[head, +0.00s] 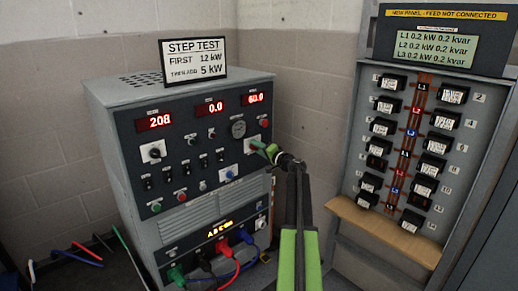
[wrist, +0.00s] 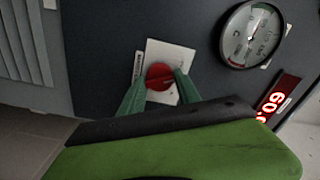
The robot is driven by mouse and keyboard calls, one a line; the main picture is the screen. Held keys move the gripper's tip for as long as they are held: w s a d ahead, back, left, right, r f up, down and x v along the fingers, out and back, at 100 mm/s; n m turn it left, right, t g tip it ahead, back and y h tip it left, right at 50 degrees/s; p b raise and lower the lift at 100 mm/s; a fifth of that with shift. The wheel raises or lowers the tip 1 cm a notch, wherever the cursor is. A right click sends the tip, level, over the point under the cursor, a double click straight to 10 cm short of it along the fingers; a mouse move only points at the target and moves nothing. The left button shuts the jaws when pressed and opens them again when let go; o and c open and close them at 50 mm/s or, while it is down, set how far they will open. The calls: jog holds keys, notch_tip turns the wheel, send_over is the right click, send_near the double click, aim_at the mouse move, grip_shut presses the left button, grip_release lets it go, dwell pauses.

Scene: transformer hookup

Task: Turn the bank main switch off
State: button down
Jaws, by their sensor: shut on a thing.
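The bank main switch is a round red knob (wrist: 159,77) on a white plate (wrist: 168,52) on the load bank's dark front panel. In the wrist view my gripper (wrist: 160,88) has its two green fingers on either side of the knob, shut on it. In the head view my gripper (head: 266,150) reaches the right part of the load bank (head: 180,85), below the round gauge (head: 238,129). The displays (head: 209,108) read 208, 0.0 and 60.0.
A sign reading "STEP TEST, first 12 kW, then add 5 kW" (head: 193,60) stands on top of the bank. Coloured cables (head: 222,248) plug in low on its front. A grey breaker panel (head: 352,110) with a wooden ledge (head: 385,230) stands close on the right.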

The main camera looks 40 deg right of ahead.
jog(key=n, duration=0.3)
jog(key=shift+a+f+n, duration=0.1)
jog(key=shift+a+n, duration=0.05)
jog(key=shift+n, duration=0.15)
dwell(0.3)
jog(key=c, duration=0.9)
grip_release()
jog(key=shift+o, duration=0.2)
jog(key=s+a, duration=0.1)
jog(key=s, duration=1.6)
jog(key=shift+s, duration=0.2)
jog(key=shift+w+a, duration=0.1)
